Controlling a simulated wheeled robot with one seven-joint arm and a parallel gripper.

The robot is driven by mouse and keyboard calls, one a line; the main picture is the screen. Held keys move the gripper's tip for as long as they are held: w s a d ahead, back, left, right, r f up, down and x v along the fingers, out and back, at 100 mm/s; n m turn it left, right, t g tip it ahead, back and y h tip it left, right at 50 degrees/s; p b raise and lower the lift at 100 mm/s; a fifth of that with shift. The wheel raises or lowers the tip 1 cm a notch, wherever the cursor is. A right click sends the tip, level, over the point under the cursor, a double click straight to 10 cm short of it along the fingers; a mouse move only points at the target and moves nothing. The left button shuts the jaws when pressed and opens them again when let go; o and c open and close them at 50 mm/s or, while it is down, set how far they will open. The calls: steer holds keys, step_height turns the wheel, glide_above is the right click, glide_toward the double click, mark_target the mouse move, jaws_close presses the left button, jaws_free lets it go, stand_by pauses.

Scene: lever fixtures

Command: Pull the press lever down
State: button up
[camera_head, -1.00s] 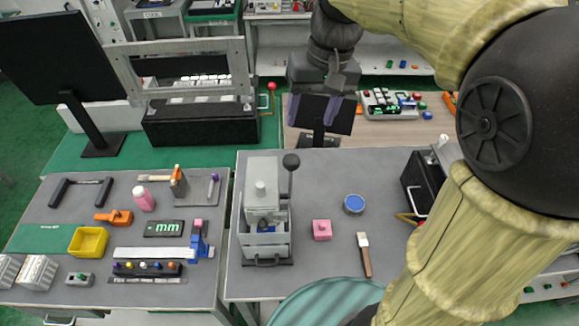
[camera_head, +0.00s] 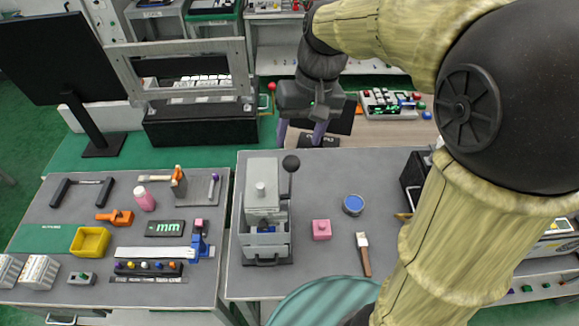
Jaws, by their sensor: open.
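The press (camera_head: 262,210) is a grey and white block on the grey table. Its lever is a dark rod on the press's right side, standing upright with a round black knob (camera_head: 291,163) on top. My gripper (camera_head: 300,138) hangs from the arm above the table's back edge, just beyond and slightly right of the knob in the picture. Its two purple-grey fingers are spread and empty. It appears apart from the knob, though the depth between them is hard to judge.
A pink block (camera_head: 321,229), a blue-topped round tin (camera_head: 353,204) and a brush (camera_head: 363,254) lie right of the press. A second table (camera_head: 60,200) with tools stands left. A black case (camera_head: 415,172) is partly behind my arm.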

mark_target(292, 162)
steer(key=f, duration=0.3)
steer(key=a+f+p, duration=0.1)
steer(key=f, duration=0.3)
steer(key=a+f, duration=0.1)
steer(key=f, duration=0.2)
steer(key=shift+s+f+p, duration=0.15)
steer(key=shift+f+p, duration=0.25)
steer(key=shift+c, duration=0.5)
jaws_close()
steer(key=shift+a+f, duration=0.1)
